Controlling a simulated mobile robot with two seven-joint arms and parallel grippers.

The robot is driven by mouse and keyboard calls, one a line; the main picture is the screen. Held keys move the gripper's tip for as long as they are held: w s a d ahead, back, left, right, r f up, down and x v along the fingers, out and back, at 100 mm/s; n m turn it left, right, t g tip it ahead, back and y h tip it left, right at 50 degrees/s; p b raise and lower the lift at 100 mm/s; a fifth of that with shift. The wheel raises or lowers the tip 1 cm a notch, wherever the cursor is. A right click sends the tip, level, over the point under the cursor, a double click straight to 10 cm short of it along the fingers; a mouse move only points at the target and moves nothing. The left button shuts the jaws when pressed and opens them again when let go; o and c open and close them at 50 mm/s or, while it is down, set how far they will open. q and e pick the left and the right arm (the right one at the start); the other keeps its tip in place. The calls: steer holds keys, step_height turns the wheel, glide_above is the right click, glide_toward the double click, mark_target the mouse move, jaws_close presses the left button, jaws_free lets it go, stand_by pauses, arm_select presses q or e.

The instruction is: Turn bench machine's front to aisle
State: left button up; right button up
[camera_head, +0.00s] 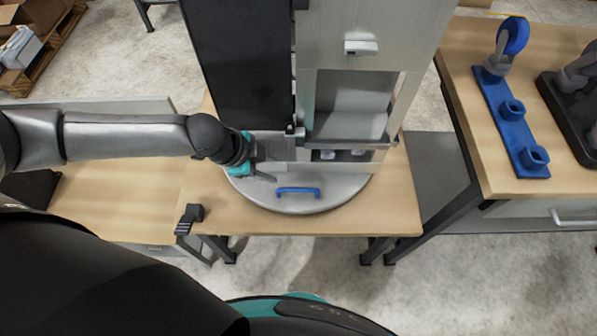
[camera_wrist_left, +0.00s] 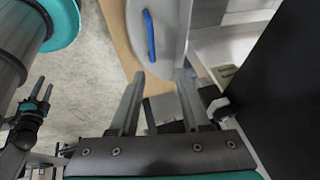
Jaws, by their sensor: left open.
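The bench machine (camera_head: 345,100) stands on a round grey turntable (camera_head: 325,203) on a wooden bench. Its metal body has an open bay, and a tall black panel (camera_head: 240,65) is at its left. A blue handle (camera_head: 298,191) is fixed on the turntable's near edge; it also shows in the left wrist view (camera_wrist_left: 150,38). My left gripper (camera_head: 268,178) is open and empty, just left of the handle and apart from it. Its spread fingers (camera_wrist_left: 160,85) show in the wrist view. What looks like my right gripper (camera_wrist_left: 42,90) is small at the wrist view's left.
A black clamp-like part (camera_head: 189,216) sits at the bench's near left corner. A second bench (camera_head: 500,160) at the right holds a blue fixture (camera_head: 512,120) and a dark device (camera_head: 570,95). Clear floor (camera_head: 300,262) lies in front of the bench.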

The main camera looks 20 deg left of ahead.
mark_target(295, 189)
arm_select(q)
steer(key=shift+m+g, duration=0.3)
steer(key=b+x, duration=0.1)
steer(key=x, duration=0.3)
steer(key=b+x, duration=0.2)
steer(key=x, duration=0.2)
steer(key=s+b+x, duration=0.1)
steer(key=x, duration=0.4)
steer(key=shift+a+f, duration=0.1)
steer(key=shift+w+d+f+b, duration=0.25)
steer(key=shift+f+b, duration=0.2)
steer(key=shift+f, duration=0.2)
jaws_close()
stand_by(0.4)
